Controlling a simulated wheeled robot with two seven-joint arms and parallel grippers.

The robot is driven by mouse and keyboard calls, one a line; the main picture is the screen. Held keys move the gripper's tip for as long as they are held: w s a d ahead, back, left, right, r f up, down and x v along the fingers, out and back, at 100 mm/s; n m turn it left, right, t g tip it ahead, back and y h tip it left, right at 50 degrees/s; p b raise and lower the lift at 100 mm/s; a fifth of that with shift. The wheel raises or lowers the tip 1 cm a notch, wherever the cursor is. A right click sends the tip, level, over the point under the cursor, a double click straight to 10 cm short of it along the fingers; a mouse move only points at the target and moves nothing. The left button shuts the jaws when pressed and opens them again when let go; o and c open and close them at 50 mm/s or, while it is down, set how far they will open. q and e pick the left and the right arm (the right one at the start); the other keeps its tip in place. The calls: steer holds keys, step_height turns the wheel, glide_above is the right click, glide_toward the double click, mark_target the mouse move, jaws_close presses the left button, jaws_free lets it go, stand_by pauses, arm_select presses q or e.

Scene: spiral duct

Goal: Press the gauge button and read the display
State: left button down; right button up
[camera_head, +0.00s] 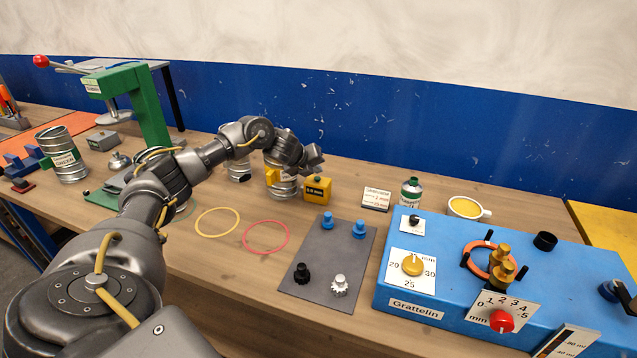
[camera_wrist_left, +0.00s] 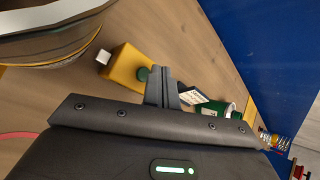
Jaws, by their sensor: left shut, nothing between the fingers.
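The gauge is a small yellow box (camera_head: 317,191) on the bench, just right of a ribbed metal duct piece (camera_head: 283,184). A dark marking shows on its front; it is too small to read surely. In the left wrist view the yellow gauge (camera_wrist_left: 124,70) shows a white tip (camera_wrist_left: 103,57) and a round green button (camera_wrist_left: 143,74) close beside my fingers. My left gripper (camera_head: 315,156) is shut and empty, above the gauge in the head view. Its fingers (camera_wrist_left: 160,78) overlap the gauge's edge in the wrist view; I cannot tell whether they touch the button. My right gripper is not in view.
A blue machine (camera_head: 455,275) with knobs fills the right. A grey mat (camera_head: 322,270) with several small parts lies before it. A small sign (camera_head: 376,199), a green bottle (camera_head: 411,192) and a yellow-filled cup (camera_head: 467,207) stand right of the gauge. A green press (camera_head: 142,105) stands left.

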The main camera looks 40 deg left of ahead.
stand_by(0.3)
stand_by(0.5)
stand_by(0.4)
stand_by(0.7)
arm_select(q)
steer(key=shift+f, duration=0.45)
